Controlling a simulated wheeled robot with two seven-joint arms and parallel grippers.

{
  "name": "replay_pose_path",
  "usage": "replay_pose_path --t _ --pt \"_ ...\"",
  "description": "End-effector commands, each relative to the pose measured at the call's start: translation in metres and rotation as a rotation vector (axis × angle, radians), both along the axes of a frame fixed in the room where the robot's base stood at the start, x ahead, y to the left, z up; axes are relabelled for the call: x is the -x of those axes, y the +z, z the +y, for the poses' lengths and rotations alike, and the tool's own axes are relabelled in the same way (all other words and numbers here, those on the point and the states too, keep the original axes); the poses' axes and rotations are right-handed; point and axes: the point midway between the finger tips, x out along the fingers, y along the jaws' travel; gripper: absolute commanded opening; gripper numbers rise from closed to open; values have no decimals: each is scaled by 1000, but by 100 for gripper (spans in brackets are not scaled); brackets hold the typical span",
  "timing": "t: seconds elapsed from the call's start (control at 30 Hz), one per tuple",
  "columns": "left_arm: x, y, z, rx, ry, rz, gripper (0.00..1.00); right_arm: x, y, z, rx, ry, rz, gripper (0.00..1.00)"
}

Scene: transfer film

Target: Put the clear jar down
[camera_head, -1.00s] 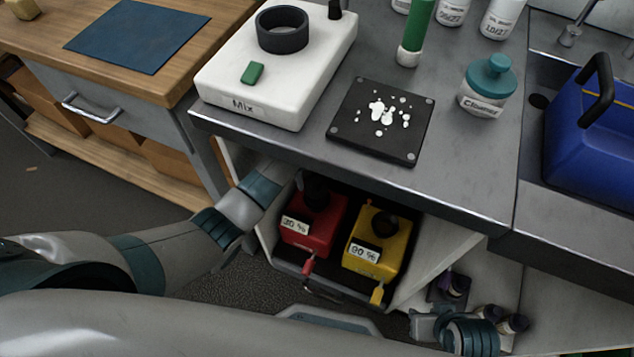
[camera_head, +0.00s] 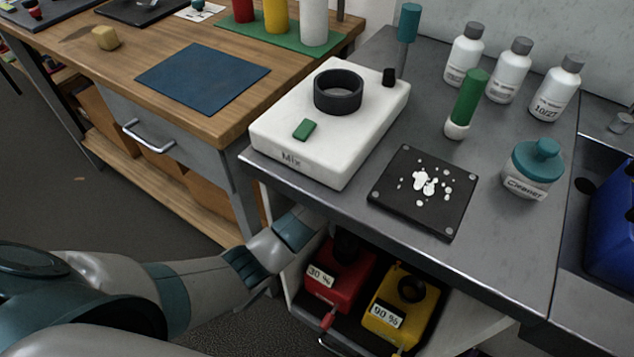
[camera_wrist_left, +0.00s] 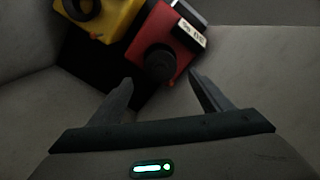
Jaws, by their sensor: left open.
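I see no plain clear jar in either view. The nearest match is a translucent jar (camera_head: 530,172) with a teal lid and a "Cleaner" label, upright on the grey counter (camera_head: 340,213). My left arm reaches below the counter's front edge, and the head view does not show its fingers. In the left wrist view my left gripper (camera_wrist_left: 160,90) is open and empty, its fingers pointing toward a red container (camera_wrist_left: 155,60) with a black cap. My right gripper is out of view.
The red "30 %" container (camera_head: 343,276) and yellow "90 %" container (camera_head: 402,305) stand in an open compartment under the counter.

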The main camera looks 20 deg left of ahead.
Motion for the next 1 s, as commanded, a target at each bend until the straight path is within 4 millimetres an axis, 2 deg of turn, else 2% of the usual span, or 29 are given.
replay_pose_path --t 0.27,0.37,0.47,0.57,0.73,1.0 --pt "7 -5 0 5 -14 -1 71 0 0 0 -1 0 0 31" --pt "18 -13 0 17 -43 -8 71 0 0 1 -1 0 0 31" --pt "39 -24 1 34 -92 -21 71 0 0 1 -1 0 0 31" --pt "66 -37 3 54 -158 -40 71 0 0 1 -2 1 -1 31" --pt "123 -54 13 78 -287 -89 71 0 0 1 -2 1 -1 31" --pt "215 -58 42 59 -485 -173 71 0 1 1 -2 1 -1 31"
